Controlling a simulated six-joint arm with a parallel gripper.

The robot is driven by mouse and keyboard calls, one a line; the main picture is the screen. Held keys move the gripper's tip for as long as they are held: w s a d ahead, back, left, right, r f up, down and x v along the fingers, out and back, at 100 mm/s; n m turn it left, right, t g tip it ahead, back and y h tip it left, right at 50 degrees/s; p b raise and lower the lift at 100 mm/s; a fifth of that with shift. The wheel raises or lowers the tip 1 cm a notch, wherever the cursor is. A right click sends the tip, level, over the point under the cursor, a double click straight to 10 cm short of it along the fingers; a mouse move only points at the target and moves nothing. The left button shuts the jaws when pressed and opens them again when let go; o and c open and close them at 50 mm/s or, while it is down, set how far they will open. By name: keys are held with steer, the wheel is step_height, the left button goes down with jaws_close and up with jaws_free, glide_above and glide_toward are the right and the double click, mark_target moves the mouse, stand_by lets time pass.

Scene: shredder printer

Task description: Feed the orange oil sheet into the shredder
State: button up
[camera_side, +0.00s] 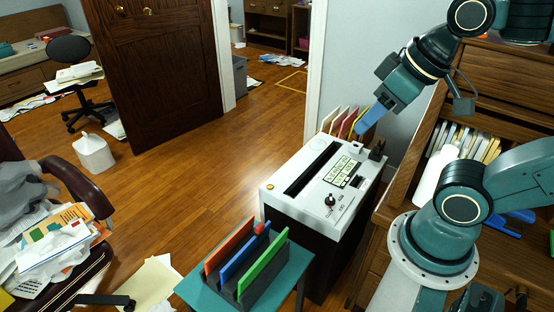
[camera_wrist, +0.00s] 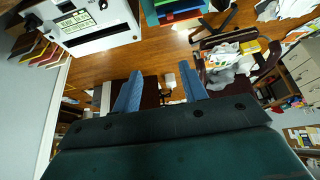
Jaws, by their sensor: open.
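An orange sheet (camera_side: 229,246) stands upright in a dark slotted holder (camera_side: 262,283), beside a blue sheet (camera_side: 240,259) and a green sheet (camera_side: 263,265). The holder is on a small teal table at the front of the side view. The white-topped shredder (camera_side: 348,205) stands behind it, with a long dark slot (camera_side: 312,168) in its top. My gripper (camera_side: 369,120) is raised near the shredder's far end, well away from the orange sheet. In the wrist view its blue fingers (camera_wrist: 160,88) are apart with nothing between them. The shredder (camera_wrist: 92,22) shows at that view's upper left.
More coloured sheets (camera_side: 345,122) stand in a rack at the shredder's far end, close to my gripper. A wooden shelf (camera_side: 480,95) with books is at the right. A paper-laden chair (camera_side: 60,235) is at the left. Wooden floor (camera_side: 190,180) lies open between chair and shredder.

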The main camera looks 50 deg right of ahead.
steer(key=shift+w, duration=0.1)
steer(key=shift+c, duration=0.6)
steer(key=w+a+f+n+g+y, duration=0.15)
steer(key=w+f+n, duration=0.35)
steer(key=w, duration=0.5)
steer(key=w+a+f+n+g+y, duration=0.15)
steer(key=w+f+n, duration=0.35)
steer(key=w, duration=0.6)
steer(key=w+a+f+n, duration=0.1)
steer(key=w+f+n, duration=0.1)
steer(key=f, duration=0.7)
steer(key=w+a+f+n+y, duration=0.1)
steer(key=w+a+f+n, duration=0.1)
steer(key=f, duration=0.7)
steer(key=w+a+f+n+g, duration=0.1)
steer(key=w+f+n, duration=0.2)
steer(key=f, duration=0.6)
steer(key=shift+w+a+f+n+y, duration=0.2)
steer(key=shift+a+n+y, duration=0.1)
steer(key=shift+n, duration=0.4)
steer(key=shift+x, duration=6.85)
